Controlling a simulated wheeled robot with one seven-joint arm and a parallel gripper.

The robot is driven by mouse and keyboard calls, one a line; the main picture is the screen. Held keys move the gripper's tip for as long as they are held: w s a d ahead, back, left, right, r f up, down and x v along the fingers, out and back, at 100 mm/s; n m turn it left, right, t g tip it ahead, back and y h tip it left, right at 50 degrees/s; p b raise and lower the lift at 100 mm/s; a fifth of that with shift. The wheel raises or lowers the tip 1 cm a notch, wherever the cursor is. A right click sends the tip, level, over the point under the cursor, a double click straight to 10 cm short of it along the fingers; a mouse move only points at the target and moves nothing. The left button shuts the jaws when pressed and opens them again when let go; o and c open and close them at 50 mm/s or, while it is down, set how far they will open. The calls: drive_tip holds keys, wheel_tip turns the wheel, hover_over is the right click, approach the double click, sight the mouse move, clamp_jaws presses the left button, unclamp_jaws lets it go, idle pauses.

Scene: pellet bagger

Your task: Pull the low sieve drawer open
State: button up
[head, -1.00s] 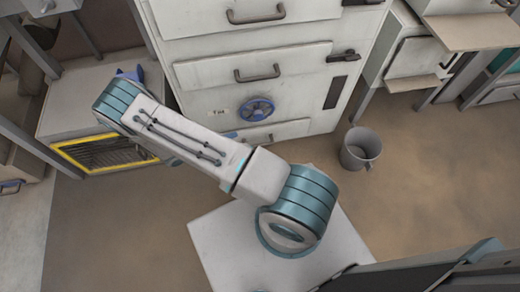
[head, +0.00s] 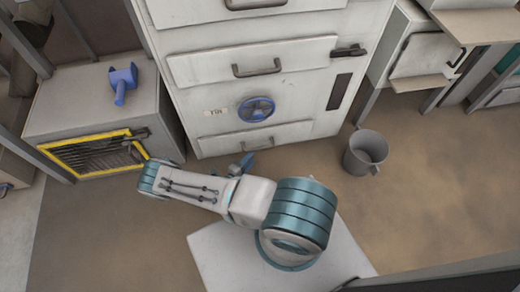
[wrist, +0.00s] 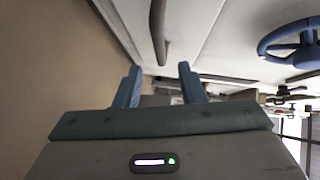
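The low sieve drawer (head: 300,130) is the bottom front of the pale cabinet, below the blue handwheel (head: 256,109), and looks shut. Its dark bar handle shows in the wrist view (wrist: 159,28), and the handwheel is at the right there (wrist: 290,42). My gripper (wrist: 160,68) is open, its two blue fingers apart with nothing seen between them. The handle lies ahead of the gap between the fingertips; I cannot tell how far ahead. In the head view my gripper (head: 245,162) is low in front of the drawer, partly hidden by my arm.
A grey bucket (head: 365,152) stands on the floor to the right. A low grey box (head: 85,103) with a yellow-framed grille (head: 95,152) stands left, with a blue object (head: 122,83) on top. Upper drawers (head: 255,60) are above. Floor in front of the cabinet is open.

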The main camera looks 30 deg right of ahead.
sight(260, 148)
drive_tip(key=b+x, duration=0.1)
drive_tip(key=x, duration=0.7)
drive_tip(key=shift+w+d, duration=0.2)
drive_tip(key=shift+d, duration=0.1)
clamp_jaws()
